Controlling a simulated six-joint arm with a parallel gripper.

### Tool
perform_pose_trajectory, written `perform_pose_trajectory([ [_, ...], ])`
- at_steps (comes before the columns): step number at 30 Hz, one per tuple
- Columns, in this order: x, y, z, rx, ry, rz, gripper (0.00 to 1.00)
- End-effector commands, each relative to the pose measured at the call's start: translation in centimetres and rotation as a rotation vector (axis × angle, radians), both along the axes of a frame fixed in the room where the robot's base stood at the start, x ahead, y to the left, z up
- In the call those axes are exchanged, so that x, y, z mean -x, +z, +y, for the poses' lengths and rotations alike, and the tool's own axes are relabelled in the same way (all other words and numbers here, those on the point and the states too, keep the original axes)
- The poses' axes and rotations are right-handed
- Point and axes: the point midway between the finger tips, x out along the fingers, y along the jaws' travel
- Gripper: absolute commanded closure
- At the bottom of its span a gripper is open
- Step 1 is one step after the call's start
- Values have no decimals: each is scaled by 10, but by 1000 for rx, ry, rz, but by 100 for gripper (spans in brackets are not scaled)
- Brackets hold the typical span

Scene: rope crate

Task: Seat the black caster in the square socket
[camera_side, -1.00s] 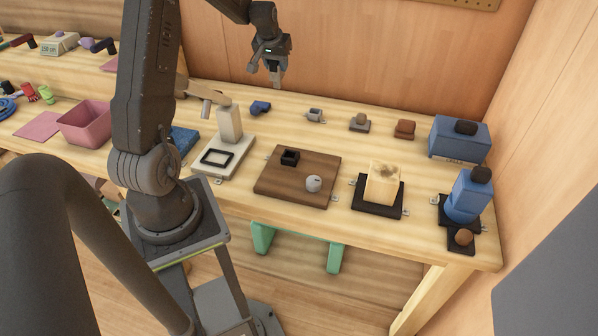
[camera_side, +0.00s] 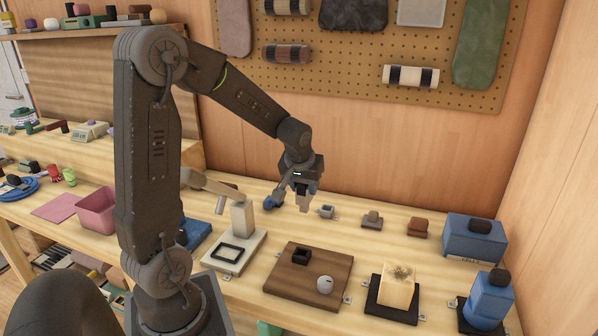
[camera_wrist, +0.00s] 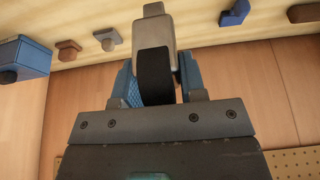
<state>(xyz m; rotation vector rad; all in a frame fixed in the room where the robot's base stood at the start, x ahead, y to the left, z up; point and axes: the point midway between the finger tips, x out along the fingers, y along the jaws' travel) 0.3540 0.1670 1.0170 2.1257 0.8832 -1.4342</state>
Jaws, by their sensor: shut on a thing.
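My gripper (camera_side: 302,190) is shut on the black caster (camera_wrist: 154,76), a black wheel in a light grey bracket. The bracket's end (camera_wrist: 153,10) points away from the jaws; in the side view it hangs below them. The caster is in the air and appears to be toward the bench's back, between a blue caster and a grey one. A small black square socket (camera_side: 301,256) stands on the dark brown board (camera_side: 291,281), nearer the camera than my gripper. A grey-white round piece (camera_side: 325,285) sits on the same board. The socket's inside is hard to make out.
A white plate with a black square outline (camera_side: 230,253) and a beige post (camera_side: 242,218) is left of the board. A pale block (camera_side: 397,283) on a black base is right. Blue (camera_side: 273,201), grey (camera_side: 326,211) and brown (camera_side: 417,228) pieces line the back. A blue box (camera_side: 474,240) stands right.

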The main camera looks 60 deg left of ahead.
Motion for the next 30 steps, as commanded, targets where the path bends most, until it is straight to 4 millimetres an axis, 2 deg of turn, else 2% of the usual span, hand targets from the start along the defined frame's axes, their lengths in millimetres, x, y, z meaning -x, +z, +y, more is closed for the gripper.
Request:
perform_pose_trajectory([
  [1, 8, 2, -16, -3, -7, -4, 95],
  [3, 17, 1, -31, -4, -6, -6, 95],
  [8, 30, 0, -49, -4, -2, -9, 95],
  [21, 32, -3, -51, -4, 0, -9, 95],
  [30, 32, -24, -51, -4, -2, -6, 95],
])
